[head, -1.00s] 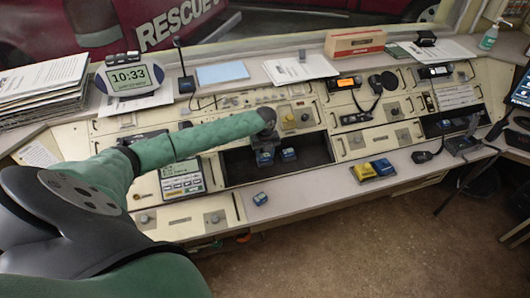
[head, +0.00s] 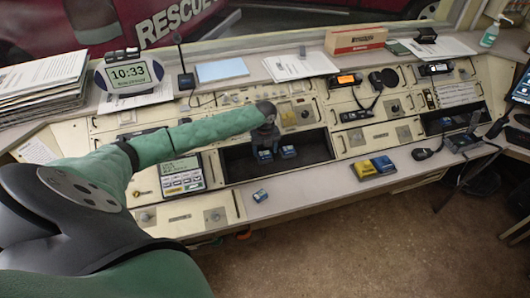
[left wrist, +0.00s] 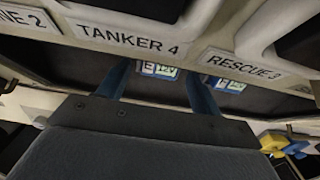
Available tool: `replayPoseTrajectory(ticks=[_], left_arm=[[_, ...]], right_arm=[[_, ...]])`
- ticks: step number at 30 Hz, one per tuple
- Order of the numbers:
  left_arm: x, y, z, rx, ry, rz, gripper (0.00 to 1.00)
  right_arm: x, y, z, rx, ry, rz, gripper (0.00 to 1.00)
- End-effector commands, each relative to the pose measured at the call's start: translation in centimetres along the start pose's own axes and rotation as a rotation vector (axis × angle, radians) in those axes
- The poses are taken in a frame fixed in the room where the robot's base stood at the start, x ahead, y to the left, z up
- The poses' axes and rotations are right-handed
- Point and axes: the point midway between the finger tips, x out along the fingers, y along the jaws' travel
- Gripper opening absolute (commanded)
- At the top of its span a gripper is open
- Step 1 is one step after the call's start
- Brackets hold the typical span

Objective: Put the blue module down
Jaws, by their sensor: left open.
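One blue module (head: 264,154) sits in the dark recessed bay (head: 236,168) of the console. A second blue module (head: 288,151) sits in the bay just to its right. My left gripper (head: 265,143) is over the first module, open and empty. In the left wrist view, the first module (left wrist: 158,70) shows between the open fingers (left wrist: 158,92), beyond their tips or nearly so; contact cannot be told. The second module (left wrist: 225,84) shows beside and behind the right finger. My right gripper is not in view.
Another blue module (head: 260,195) lies on the front ledge. A yellow module (head: 363,169) and a blue one (head: 383,165) lie on the ledge at right. A "TANKER 4" label (left wrist: 128,40) is on the bay's edge. The bay's right part is empty.

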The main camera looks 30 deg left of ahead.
Motion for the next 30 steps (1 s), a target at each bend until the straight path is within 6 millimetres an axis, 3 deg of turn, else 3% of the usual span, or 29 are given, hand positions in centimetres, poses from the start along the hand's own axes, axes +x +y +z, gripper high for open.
replayPoseTrajectory(ticks=[3, 15, 21, 30], left_arm=[[-1.8, 0.0, 0.0, 0.001, -0.004, -0.001, 0.65], [-8.9, -0.1, 0.0, 0.001, -0.001, -0.001, 0.65], [-10.6, 0.0, 0.0, 0.0, 0.0, 0.001, 0.65], [-10.8, 0.0, 0.0, 0.0, 0.0, 0.001, 0.65]], right_arm=[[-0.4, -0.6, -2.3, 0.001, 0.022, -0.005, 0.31], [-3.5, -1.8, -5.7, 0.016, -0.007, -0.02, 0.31], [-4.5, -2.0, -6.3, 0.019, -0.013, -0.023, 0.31], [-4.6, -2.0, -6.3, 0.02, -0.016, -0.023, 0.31]])
